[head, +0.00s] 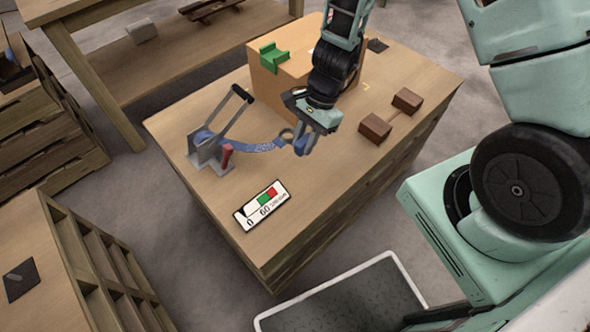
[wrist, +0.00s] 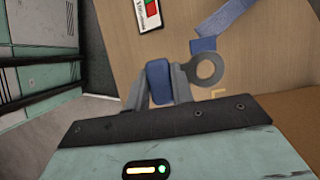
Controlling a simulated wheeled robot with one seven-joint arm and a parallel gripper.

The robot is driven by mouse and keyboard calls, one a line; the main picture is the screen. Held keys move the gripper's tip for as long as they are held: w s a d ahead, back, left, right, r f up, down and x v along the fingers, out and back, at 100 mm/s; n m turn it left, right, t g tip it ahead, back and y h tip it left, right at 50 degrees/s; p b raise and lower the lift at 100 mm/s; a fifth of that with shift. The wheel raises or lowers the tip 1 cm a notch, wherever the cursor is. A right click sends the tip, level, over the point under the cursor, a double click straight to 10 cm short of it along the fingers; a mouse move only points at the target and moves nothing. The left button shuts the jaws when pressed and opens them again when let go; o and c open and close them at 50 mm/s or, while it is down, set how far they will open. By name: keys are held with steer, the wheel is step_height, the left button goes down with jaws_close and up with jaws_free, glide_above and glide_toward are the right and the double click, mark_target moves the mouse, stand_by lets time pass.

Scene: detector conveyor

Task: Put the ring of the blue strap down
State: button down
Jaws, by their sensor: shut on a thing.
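The blue strap (head: 262,147) runs from a grey ratchet-like fixture (head: 203,150) with a long black-ended lever, at the left of the table, toward my gripper. Its grey ring (head: 287,134) is at the strap's right end, and the ring also shows in the wrist view (wrist: 209,70). My gripper (head: 303,148) is shut on a blue block-like part (wrist: 159,82) beside the ring. The strap (wrist: 222,18) shows at the top of the wrist view. I cannot tell whether the ring touches the table.
A display card (head: 262,206) with green and red fields lies near the table's front. A large tan box (head: 290,75) with a green cradle (head: 273,58) stands behind. Two brown blocks (head: 375,128) sit at the right. The table (head: 330,190) is clear front right.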

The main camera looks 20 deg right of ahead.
step_height(320, 180, down, 10)
steer(key=b, duration=0.2)
steer(key=shift+a+r+b, duration=0.1)
steer(key=shift+r+b, duration=0.05)
steer(key=shift+b, duration=0.25)
steer(key=c, duration=1.2)
jaws_free()
